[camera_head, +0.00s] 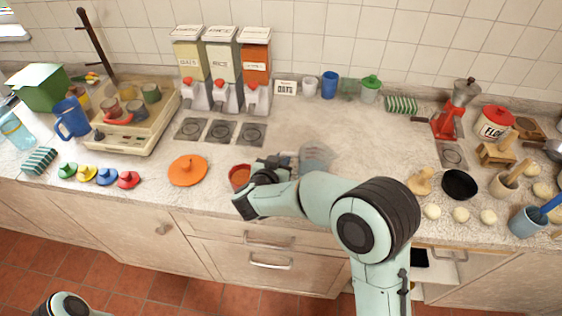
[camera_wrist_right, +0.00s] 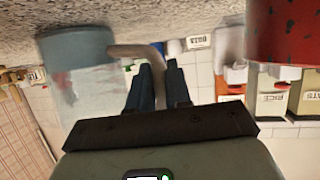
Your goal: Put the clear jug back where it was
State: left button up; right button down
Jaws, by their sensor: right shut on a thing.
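The clear jug (camera_head: 315,155) is a pale, see-through vessel on or just above the counter, right of centre. It also shows at the left of the right wrist view (camera_wrist_right: 82,80), which is upside down. My right gripper (camera_head: 284,162) is shut on the jug's grey handle (camera_wrist_right: 140,52), with its dark fingers (camera_wrist_right: 158,85) on either side of it. I cannot tell whether the jug's base touches the counter. My right arm partly hides the jug in the head view. My left gripper is out of view.
A red pot (camera_head: 240,176) stands close left of my right gripper, and an orange lid (camera_head: 187,171) lies farther left. Three dispensers (camera_head: 222,65) stand behind dark pads (camera_head: 222,132). A white cup (camera_head: 309,87), blue cup (camera_head: 329,84) and green-lidded jar (camera_head: 370,88) line the wall. Counter (camera_head: 390,145) right is clear.

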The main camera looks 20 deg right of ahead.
jog(key=c, duration=1.1)
grip_release()
jog(key=shift+o, duration=0.2)
jog(key=v, duration=1.2)
